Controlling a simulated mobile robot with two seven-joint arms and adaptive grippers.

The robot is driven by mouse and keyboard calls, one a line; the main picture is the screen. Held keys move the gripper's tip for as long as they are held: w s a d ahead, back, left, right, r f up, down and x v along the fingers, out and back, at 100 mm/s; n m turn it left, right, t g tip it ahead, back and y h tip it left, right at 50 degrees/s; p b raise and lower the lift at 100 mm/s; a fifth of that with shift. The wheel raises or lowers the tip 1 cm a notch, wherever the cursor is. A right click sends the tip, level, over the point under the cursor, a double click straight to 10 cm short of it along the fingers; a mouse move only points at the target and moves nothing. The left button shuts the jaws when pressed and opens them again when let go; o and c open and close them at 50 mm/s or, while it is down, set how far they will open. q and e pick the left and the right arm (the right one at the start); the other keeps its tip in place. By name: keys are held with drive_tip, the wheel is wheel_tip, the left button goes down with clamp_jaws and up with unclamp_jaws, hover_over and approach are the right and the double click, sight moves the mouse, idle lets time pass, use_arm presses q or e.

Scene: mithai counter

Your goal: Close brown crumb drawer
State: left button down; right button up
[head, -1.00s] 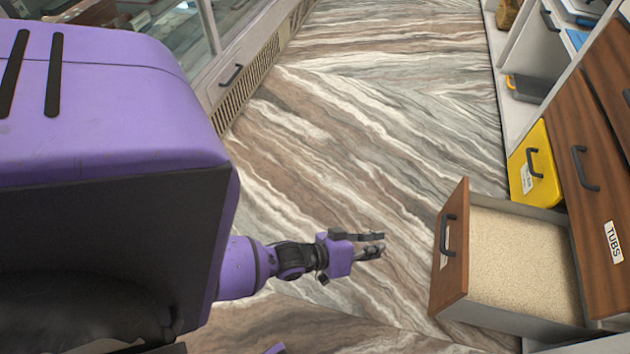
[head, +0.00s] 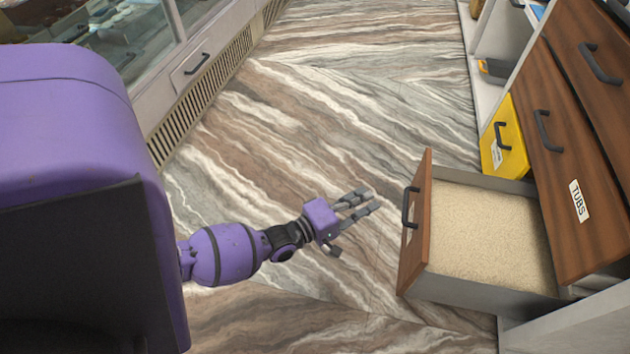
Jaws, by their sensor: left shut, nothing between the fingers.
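The brown crumb drawer (head: 417,240) stands pulled out from the cabinet on the right. Pale beige crumbs (head: 487,235) fill the drawer inside. My left gripper (head: 370,199) is shut and empty. It is over the floor to the left of the drawer front, apart from it, with its fingers pointing right toward the handle. My right gripper is out of view.
A closed wooden drawer labelled TUBS (head: 560,150) is beside the open one. A yellow drawer (head: 503,140) lies just beyond. A glass counter (head: 135,45) with a vented base runs along the left. The marbled floor (head: 330,120) between is clear.

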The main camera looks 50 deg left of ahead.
use_arm(q)
drive_tip(key=w+d+b, duration=0.3)
drive_tip(key=w+d, duration=0.2)
drive_tip(key=w, duration=0.5)
drive_tip(key=shift+w, duration=0.4)
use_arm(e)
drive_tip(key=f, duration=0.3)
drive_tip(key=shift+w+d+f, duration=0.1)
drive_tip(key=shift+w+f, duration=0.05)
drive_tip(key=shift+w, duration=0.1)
use_arm(q)
drive_tip(key=shift+d, duration=0.1)
